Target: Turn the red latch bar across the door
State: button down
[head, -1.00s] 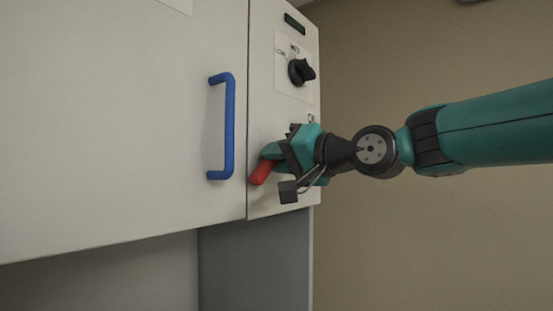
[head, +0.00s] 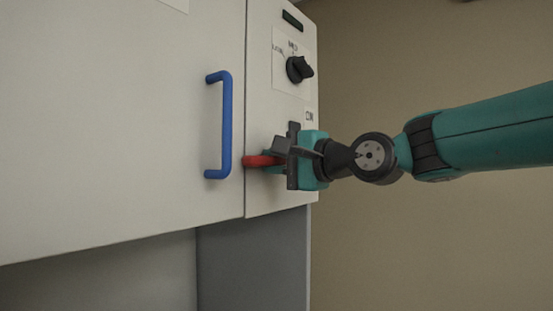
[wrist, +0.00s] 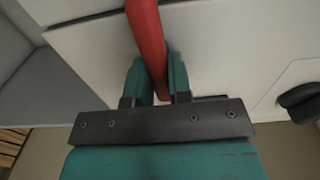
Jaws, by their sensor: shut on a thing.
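The red latch bar (head: 262,161) is on the narrow panel right of the door (head: 120,120). In the head view it lies about level, its free end pointing left towards the door's edge. Its right part is hidden behind my gripper (head: 280,160). In the wrist view the red bar (wrist: 149,40) runs between the two teal fingers of my gripper (wrist: 156,78), which is shut on it. The bar's tip stops near the seam between panel and door and does not clearly lie across the door.
A blue handle (head: 225,125) stands out from the door, just left of the bar's tip. A black knob (head: 299,69) is on the panel above my gripper; it also shows in the wrist view (wrist: 300,101). Free space lies right of the cabinet.

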dwell(0.5)
jog(key=c, duration=1)
grip_release()
jog(key=shift+c, duration=0.2)
jog(key=b+v, duration=0.7)
jog(key=v, duration=1)
jog(key=shift+s+d, duration=0.2)
jog(key=shift+f, duration=0.2)
jog(key=s+a+f+n+g+h+b, duration=0.1)
jog(key=s+a+f+n+g+h, duration=0.15)
jog(key=f, duration=0.85)
jog(key=s+a+f+n+g+h+b, duration=0.1)
jog(key=s+f+n+g+h, duration=0.25)
jog(key=f, duration=0.85)
jog(key=s+d+f+n+g+h, duration=0.2)
jog(key=s+f+n, duration=0.2)
jog(key=s+f, duration=0.2)
jog(key=s+d+f+n+g+h, duration=0.2)
jog(key=s+f+n+g, duration=0.1)
jog(key=s+f, duration=0.4)
jog(key=shift+f+n+b, duration=0.4)
jog(key=shift+f+n, duration=0.4)
jog(key=shift+f, duration=0.2)
